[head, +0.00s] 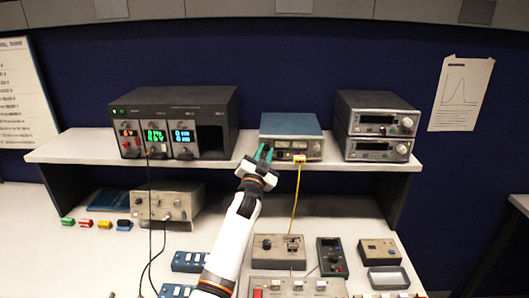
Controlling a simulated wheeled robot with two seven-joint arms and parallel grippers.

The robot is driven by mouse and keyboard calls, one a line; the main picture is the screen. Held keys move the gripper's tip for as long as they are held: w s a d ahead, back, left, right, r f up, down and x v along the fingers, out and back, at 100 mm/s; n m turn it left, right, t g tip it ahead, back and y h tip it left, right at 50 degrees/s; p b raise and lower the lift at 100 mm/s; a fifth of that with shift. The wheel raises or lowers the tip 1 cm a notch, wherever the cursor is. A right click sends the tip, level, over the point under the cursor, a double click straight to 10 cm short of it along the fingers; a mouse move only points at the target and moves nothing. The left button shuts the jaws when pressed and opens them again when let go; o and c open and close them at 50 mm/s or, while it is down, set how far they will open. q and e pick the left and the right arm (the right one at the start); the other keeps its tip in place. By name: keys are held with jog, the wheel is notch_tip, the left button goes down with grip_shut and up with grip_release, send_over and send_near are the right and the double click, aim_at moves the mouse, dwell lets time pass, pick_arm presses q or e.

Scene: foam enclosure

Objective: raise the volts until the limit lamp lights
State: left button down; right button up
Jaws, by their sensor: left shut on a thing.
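A blue-topped bench unit (291,124) stands on the middle of the raised shelf. Its pale front carries small displays and knobs, and a yellow lead (297,190) runs down from its right side. My left gripper (263,153), with teal fingertips, is at the left end of this front. It is shut on what looks like a knob there, which the fingers hide. The front is too small to read, and I cannot tell which spot is the limit lamp or whether it is lit. My right gripper is not in view.
A dark modular supply (175,110) with red, green and blue displays stands left on the shelf. Two stacked grey units (375,148) stand right. Below are a beige box (168,202), a knobbed box (279,248), a handheld meter (331,256) and hanging black leads (150,205).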

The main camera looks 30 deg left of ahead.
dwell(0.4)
pick_arm(q)
jog(key=c, duration=1.2)
grip_release()
jog(key=shift+w, duration=0.1)
jog(key=shift+c, duration=0.2)
jog(key=b+v, duration=0.3)
jog(key=v, duration=0.9)
jog(key=shift+b, duration=0.3)
jog(key=shift+f, duration=0.15)
